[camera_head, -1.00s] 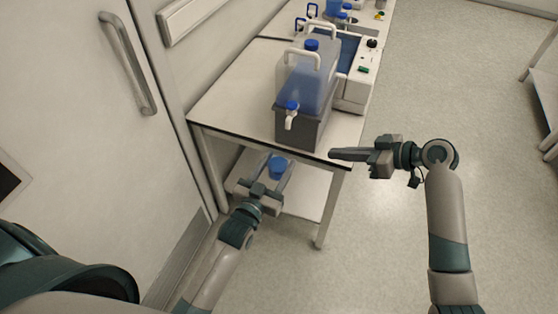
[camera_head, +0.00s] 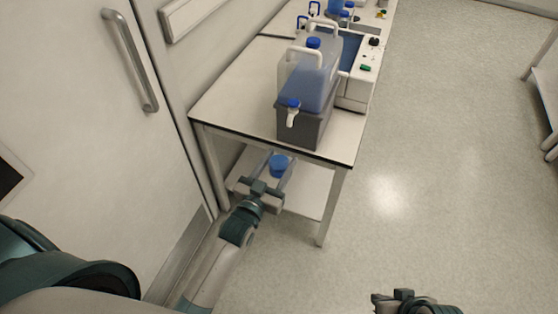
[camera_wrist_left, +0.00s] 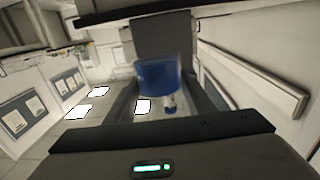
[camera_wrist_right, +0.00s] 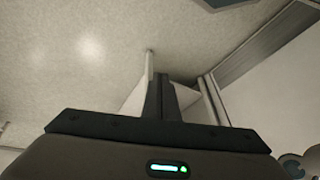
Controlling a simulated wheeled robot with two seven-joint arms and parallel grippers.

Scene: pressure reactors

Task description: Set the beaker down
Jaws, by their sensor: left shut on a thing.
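The beaker (camera_head: 278,167) holds blue liquid and is between the fingers of my left gripper (camera_head: 275,164), which is shut on it. In the head view it appears just in front of the table's near edge, with the lower shelf behind it. In the left wrist view the beaker (camera_wrist_left: 157,78) shows as a blurred blue shape between the two fingers. My right gripper (camera_head: 398,298) is at the bottom of the head view, away from the beaker. In the right wrist view its fingers (camera_wrist_right: 160,85) are together and hold nothing.
The table top left of the bath is bare. A door (camera_head: 80,120) is at left; open floor (camera_head: 440,150) lies at right.

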